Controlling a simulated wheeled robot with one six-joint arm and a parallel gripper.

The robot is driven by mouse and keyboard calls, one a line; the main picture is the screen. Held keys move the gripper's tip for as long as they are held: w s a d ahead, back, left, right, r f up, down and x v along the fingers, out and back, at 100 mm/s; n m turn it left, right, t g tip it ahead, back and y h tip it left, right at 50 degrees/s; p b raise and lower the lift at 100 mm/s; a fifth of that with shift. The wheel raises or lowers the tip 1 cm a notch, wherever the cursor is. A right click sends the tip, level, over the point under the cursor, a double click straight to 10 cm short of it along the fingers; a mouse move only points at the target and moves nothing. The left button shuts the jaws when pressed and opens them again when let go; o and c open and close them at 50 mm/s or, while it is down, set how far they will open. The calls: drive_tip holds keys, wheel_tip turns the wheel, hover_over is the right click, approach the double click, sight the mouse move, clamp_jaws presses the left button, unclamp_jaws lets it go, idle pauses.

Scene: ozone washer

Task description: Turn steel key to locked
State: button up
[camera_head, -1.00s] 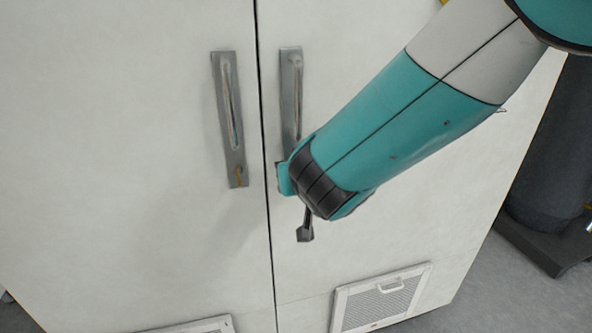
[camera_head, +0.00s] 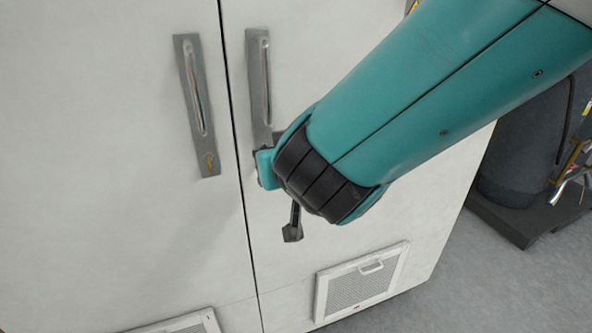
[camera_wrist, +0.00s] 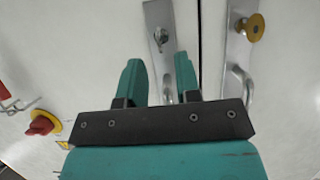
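The steel key (camera_wrist: 160,38) sits in the lock on a grey handle plate (camera_wrist: 158,12) in the wrist view. It lies just beyond and roughly between my fingertips. My gripper (camera_wrist: 158,66) is open, its two teal fingers apart with nothing between them. I cannot tell whether either finger touches the plate. In the head view, the right door's handle plate (camera_head: 258,75) shows its upper part. My wrist hides its lower end and the steel key there.
A brass key (camera_wrist: 251,27) sits on the neighbouring door's plate, which also shows in the head view (camera_head: 196,100). A red knob (camera_wrist: 42,122) is at left in the wrist view. A vent grille (camera_head: 362,284) is low on the right door. A dark cylinder (camera_head: 525,140) stands right.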

drive_tip(key=b+v, duration=0.1)
drive_tip(key=v, duration=1)
